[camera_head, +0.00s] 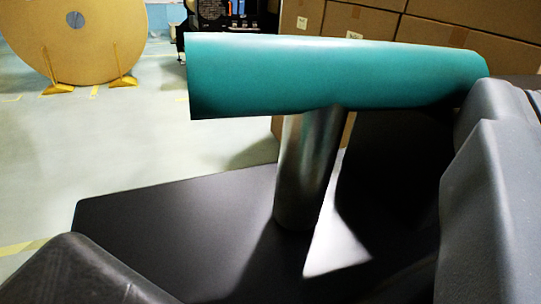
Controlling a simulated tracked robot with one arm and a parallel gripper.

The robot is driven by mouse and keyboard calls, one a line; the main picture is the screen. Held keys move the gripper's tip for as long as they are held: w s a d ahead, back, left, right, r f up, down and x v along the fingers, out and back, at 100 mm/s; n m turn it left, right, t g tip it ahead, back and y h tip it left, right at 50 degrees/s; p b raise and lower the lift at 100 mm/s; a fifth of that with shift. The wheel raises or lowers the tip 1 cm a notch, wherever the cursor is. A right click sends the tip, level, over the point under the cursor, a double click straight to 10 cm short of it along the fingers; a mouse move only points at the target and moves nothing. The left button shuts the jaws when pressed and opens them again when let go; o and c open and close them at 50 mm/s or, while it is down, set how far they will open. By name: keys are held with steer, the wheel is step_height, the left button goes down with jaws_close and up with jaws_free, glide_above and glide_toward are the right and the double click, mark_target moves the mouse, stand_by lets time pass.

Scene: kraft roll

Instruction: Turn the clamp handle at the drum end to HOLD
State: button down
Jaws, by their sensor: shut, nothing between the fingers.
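A teal bar (325,75), which looks like the clamp handle, lies nearly level across the upper middle. It sits on an upright metal post (305,170) that rises from a black plate (170,225). Its left end is free, and its right end passes behind a grey part of my gripper (490,185). My gripper is shut and empty at the right edge, close to the bar; I cannot tell whether they touch. The fingertips are not clearly shown. No HOLD mark shows, and I cannot read the handle's setting.
A large tan roll (80,40) on yellow chocks stands at the far left. Cardboard boxes (440,45) are stacked behind the bar. Dark equipment (220,18) stands at the back. The pale floor (110,135) at left is clear. A dark rounded part fills the lower left corner.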

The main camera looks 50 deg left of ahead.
steer(key=p+v, duration=0.2)
steer(key=v, duration=1.1)
steer(key=shift+s+d+f, duration=0.2)
steer(key=shift+s, duration=0.1)
